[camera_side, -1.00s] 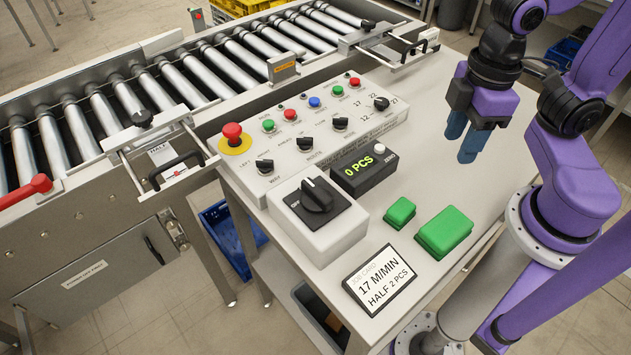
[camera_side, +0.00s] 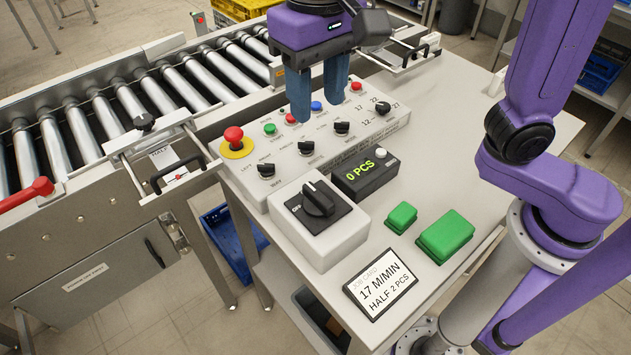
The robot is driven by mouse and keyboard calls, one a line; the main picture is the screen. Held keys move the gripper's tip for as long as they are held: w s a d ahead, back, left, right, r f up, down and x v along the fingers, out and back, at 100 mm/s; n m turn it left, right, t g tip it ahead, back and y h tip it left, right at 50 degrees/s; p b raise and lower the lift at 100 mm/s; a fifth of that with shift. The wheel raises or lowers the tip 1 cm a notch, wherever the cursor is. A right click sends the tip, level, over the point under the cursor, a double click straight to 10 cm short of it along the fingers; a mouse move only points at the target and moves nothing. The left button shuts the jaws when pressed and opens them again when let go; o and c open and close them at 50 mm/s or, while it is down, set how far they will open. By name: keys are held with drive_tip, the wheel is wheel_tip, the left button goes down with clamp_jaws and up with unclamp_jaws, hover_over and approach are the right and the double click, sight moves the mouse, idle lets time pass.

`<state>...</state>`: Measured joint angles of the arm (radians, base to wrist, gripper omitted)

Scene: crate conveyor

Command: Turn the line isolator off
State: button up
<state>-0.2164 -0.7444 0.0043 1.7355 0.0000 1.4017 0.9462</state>
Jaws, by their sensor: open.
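The line isolator appears to be the white box (camera_side: 335,243) with a black rotary knob (camera_side: 319,198) on a black plate, at the front left of the table. Lettering on the plate beside the knob is partly readable, perhaps "ON". My gripper (camera_side: 320,100) is open and empty, its blue fingers pointing down. In the picture it is above and behind the isolator box, in front of the control panel's button row. It hides part of that row. Nothing touches the knob.
The control panel (camera_side: 378,128) carries several buttons, knobs and a red mushroom button (camera_side: 233,135). Two green blocks (camera_side: 402,217) and a job card (camera_side: 381,284) lie at the front. The roller conveyor (camera_side: 85,135) runs behind. The table's right side is clear.

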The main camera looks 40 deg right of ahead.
sight(315, 191)
wheel_tip(315, 191, down, 17)
drive_tip(key=shift+a+f, duration=0.15)
idle(0.5)
drive_tip(key=shift+c, duration=0.4)
clamp_jaws()
